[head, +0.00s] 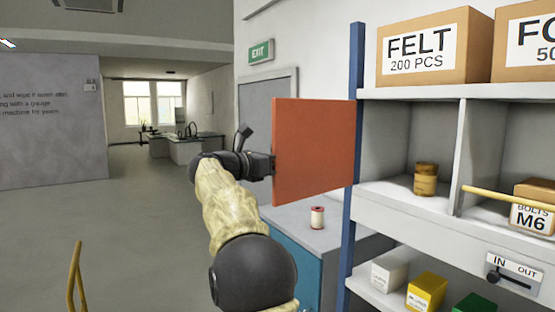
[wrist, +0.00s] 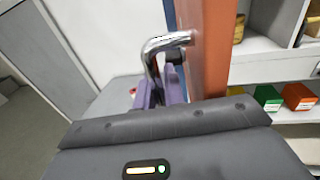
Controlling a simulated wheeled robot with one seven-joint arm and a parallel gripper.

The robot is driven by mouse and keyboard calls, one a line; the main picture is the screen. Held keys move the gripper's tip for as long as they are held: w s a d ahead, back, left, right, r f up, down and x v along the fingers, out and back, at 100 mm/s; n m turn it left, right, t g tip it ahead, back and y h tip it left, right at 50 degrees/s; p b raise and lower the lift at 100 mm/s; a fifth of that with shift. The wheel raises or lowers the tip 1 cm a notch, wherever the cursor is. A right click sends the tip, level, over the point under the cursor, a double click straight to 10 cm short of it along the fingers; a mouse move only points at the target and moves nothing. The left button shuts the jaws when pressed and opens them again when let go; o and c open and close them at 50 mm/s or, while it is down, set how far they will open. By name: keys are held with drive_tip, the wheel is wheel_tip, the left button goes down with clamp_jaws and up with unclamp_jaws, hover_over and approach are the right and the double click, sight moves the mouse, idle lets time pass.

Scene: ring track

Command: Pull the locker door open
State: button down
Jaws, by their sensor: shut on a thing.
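The locker door (head: 315,150) is an orange-red panel beside the blue post of the shelf unit. It stands swung out from the unit, and the compartment behind it (head: 400,150) is open to view. In the wrist view the door (wrist: 216,50) shows edge-on, with a bent chrome handle (wrist: 156,45) on its left face. My gripper (wrist: 162,92) is shut on this handle, its purple fingers around the handle's lower part. In the head view my gripper (head: 268,165) is at the door's left face, and the handle is hidden there.
The shelf unit (head: 352,120) holds a brown jar (head: 426,180), a FELT box (head: 428,48) and a bolts box (head: 532,206). A yellow rod (head: 510,198) crosses its right bay. A counter (head: 330,238) with a red-and-white spool (head: 317,217) is below the door.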

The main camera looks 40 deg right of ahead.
drive_tip(key=shift+s, duration=0.1)
drive_tip(key=c, duration=1.8)
unclamp_jaws()
drive_tip(key=shift+o, duration=0.2)
drive_tip(key=s+a+b, duration=0.1)
drive_tip(key=a+b, duration=0.6)
drive_tip(key=a, duration=1)
drive_tip(key=shift+s+a, duration=0.25)
drive_tip(key=shift+s, duration=0.05)
